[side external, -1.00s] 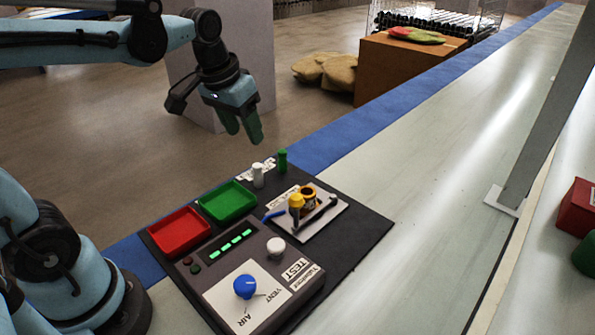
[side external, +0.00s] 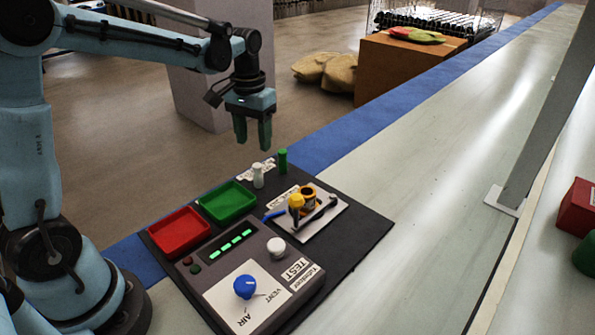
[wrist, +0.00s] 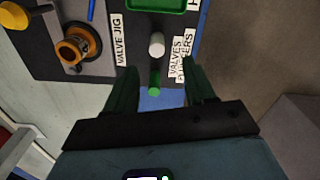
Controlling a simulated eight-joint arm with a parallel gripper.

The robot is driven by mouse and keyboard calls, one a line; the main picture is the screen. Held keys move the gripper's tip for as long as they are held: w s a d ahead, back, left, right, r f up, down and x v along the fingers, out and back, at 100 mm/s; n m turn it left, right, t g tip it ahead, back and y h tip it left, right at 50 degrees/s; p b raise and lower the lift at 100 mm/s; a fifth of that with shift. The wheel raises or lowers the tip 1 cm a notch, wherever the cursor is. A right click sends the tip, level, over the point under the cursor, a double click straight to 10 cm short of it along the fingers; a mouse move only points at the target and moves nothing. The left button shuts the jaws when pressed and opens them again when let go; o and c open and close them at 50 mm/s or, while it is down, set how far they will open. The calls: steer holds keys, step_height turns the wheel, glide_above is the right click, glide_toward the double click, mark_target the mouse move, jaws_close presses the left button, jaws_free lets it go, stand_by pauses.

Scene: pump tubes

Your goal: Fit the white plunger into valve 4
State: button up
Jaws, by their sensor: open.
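The white plunger (side external: 258,175) stands upright on the black mat, beside a label strip. In the wrist view the white plunger (wrist: 157,43) lies ahead of and between my fingers. A green plunger (side external: 282,160) stands next to it, and it also shows in the wrist view (wrist: 154,82). The valve jig (side external: 325,222) is a pale plate holding an orange-brown valve body (side external: 308,195); no number 4 is readable on it. The valve also shows in the wrist view (wrist: 77,47). My gripper (side external: 255,147) is open and empty, pointing down above the plungers.
A red tray (side external: 180,231) and a green tray (side external: 228,202) lie left of the jig. A grey test box (side external: 240,275) with a blue knob (side external: 244,286) and a white knob (side external: 276,246) sits in front. A yellow part (side external: 296,201) stands at the jig.

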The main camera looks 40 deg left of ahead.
mark_target(257, 165)
steer(key=shift+d+f, duration=0.15)
steer(key=shift+f, duration=1.45)
steer(key=shift+d+f, duration=0.1)
steer(key=shift+f, duration=1.5)
jaws_close()
